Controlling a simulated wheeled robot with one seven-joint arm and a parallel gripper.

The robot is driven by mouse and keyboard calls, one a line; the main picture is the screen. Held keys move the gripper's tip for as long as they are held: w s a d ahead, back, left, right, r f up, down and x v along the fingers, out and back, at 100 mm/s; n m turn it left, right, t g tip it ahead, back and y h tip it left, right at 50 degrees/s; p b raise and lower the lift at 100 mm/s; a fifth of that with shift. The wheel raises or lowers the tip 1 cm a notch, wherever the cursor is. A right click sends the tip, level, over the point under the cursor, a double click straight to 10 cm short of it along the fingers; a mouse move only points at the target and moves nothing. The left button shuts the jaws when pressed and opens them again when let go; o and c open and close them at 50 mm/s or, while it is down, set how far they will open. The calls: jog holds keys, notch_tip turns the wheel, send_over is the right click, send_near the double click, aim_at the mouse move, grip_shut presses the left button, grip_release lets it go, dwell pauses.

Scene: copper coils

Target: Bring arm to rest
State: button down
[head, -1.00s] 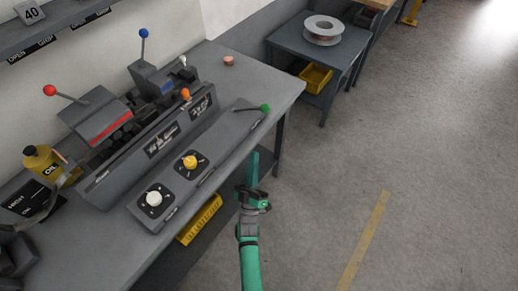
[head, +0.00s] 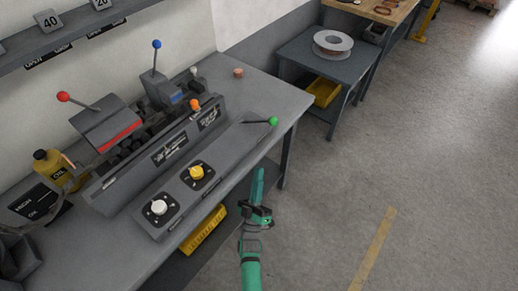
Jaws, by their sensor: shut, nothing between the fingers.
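My arm (head: 250,272) is teal and reaches up from the bottom edge, in front of the bench. Past a grey and black wrist (head: 257,216), a narrow teal end that appears to be my gripper (head: 259,180) points away from me. It looks shut and empty. It is close beside the bench's front edge in the picture; I cannot tell the exact gap. It seems to touch nothing.
The workbench (head: 225,87) on the left carries a lever machine, a control panel with knobs (head: 159,207), a green-tipped lever (head: 272,121) and an oil can (head: 51,166). A yellow crate (head: 205,231) sits below. A side table (head: 335,71) holds a wire spool (head: 333,43). The floor (head: 400,150) at right is clear.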

jog(key=s+f+m+g+y, duration=0.1)
jog(key=s+f+g+y, duration=0.1)
jog(key=s, duration=0.7)
jog(key=s+f+m+g+y, duration=0.1)
jog(key=s+f+g, duration=0.15)
jog(key=s, duration=0.75)
jog(key=s+d+r+m+g, duration=0.1)
jog(key=s+r+m+g, duration=0.1)
jog(key=s, duration=0.6)
jog(key=s+r+m+g, duration=0.2)
jog(key=s+r+g, duration=0.2)
jog(key=s, duration=0.4)
jog(key=shift+d+r+m+y, duration=0.3)
jog(key=shift+d+r, duration=0.1)
jog(key=shift+r, duration=0.25)
jog(key=shift+w, duration=0.1)
